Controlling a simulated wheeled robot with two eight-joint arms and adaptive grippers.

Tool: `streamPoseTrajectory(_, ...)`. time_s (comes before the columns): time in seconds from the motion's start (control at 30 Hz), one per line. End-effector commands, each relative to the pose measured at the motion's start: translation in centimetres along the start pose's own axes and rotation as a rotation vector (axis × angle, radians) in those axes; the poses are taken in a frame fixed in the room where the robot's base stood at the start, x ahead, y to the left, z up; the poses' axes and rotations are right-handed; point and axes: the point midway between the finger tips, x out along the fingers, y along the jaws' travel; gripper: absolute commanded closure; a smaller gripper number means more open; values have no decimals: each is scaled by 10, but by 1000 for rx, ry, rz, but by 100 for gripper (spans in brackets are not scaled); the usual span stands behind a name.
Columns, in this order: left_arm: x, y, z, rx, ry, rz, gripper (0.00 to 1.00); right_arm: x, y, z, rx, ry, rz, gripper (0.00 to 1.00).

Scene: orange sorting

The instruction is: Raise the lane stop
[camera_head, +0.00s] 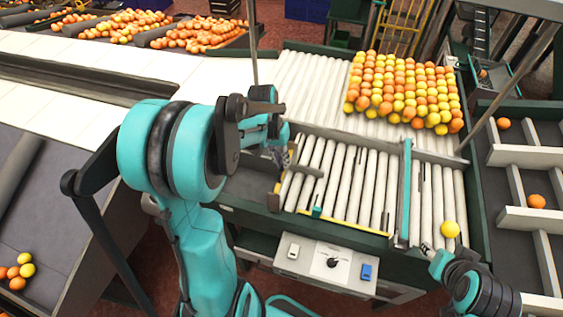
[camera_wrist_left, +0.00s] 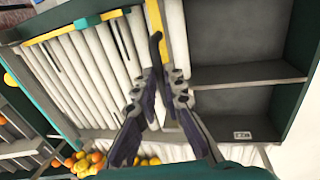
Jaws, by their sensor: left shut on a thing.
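My left gripper (camera_head: 280,156) is at the left edge of the roller lane (camera_head: 345,185). In the left wrist view its fingers (camera_wrist_left: 164,82) close around a narrow upright piece with a yellow and black end (camera_wrist_left: 156,48), which looks like the lane stop's handle. The fingertips hide part of it. A yellow bar (camera_head: 345,221) runs along the lane's front edge, and it also shows in the wrist view (camera_wrist_left: 72,31). My right gripper (camera_head: 430,250) is at the lower right, near a lone yellow fruit (camera_head: 450,229); its finger gap is too small to judge.
A block of oranges and yellow fruit (camera_head: 405,90) sits on the rollers behind the lane. A teal divider (camera_head: 405,190) stands right of the lane. A control box (camera_head: 325,264) is in front. Dark sorting bins (camera_head: 515,190) are at the right.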

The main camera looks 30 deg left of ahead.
Motion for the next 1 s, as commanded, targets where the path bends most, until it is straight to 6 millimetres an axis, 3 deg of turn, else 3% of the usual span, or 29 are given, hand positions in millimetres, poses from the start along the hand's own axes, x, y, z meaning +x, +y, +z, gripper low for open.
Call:
streamPoseTrajectory(0.07,0,0,0,0,0,0,100,0,0,0,0,0,0,60)
streamPoseTrajectory(0.1,1,0,0,0,0,0,83,0,0,0,0,0,0,60)
streamPoseTrajectory(0.17,1,0,0,0,0,0,69,0,0,0,0,0,0,60)
streamPoseTrajectory(0.57,-7,0,0,0,0,0,69,0,0,0,0,0,0,60)
streamPoseTrajectory(1.0,-94,0,1,-1,-1,0,69,0,0,0,0,0,0,60)
